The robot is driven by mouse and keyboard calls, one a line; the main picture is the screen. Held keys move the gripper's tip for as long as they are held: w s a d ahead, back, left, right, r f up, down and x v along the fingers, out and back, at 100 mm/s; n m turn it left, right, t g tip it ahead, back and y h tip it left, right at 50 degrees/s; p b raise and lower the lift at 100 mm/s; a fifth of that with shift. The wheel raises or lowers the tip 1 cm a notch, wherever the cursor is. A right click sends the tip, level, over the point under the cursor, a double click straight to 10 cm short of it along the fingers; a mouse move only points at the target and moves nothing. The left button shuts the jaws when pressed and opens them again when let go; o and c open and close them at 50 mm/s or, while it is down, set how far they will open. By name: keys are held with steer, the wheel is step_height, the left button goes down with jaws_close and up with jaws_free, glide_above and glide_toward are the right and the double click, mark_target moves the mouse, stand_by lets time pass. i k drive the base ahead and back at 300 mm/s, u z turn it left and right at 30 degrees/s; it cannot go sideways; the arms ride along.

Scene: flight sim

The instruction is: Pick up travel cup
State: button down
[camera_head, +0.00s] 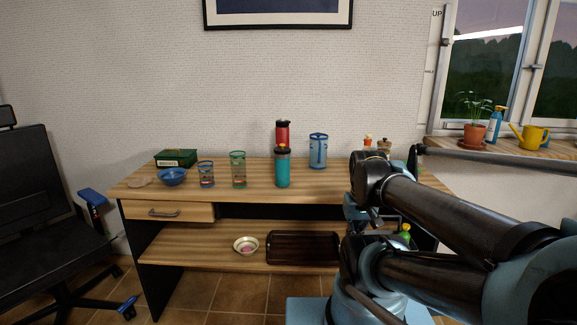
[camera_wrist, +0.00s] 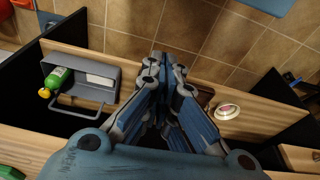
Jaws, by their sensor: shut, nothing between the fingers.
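Two tall cups that look like travel cups stand upright on the wooden desk (camera_head: 330,191) in the head view. One is teal with a dark lid (camera_head: 282,170); the other is red with a dark top (camera_head: 282,132) and stands just behind it, its lower part hidden. I cannot tell which one the task means. My gripper (camera_wrist: 168,72) is shut and empty in the wrist view, over the desk's lower front. Neither cup shows in that view. In the head view my arm hides the gripper, which is away from both cups.
Glass cups (camera_head: 238,170), a blue bowl (camera_head: 173,177), a green box (camera_head: 176,158) and a blue pitcher (camera_head: 318,151) share the desktop. The lower shelf holds a small dish (camera_wrist: 228,111), a dark tray (camera_head: 303,247) and a grey caddy (camera_wrist: 83,88) with a green bottle (camera_wrist: 57,78).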

mark_target(282, 162)
steer(key=u, duration=1.45)
steer(key=k, duration=1.75)
steer(key=z, duration=1.35)
steer(key=i, duration=1)
steer(key=z, duration=0.05)
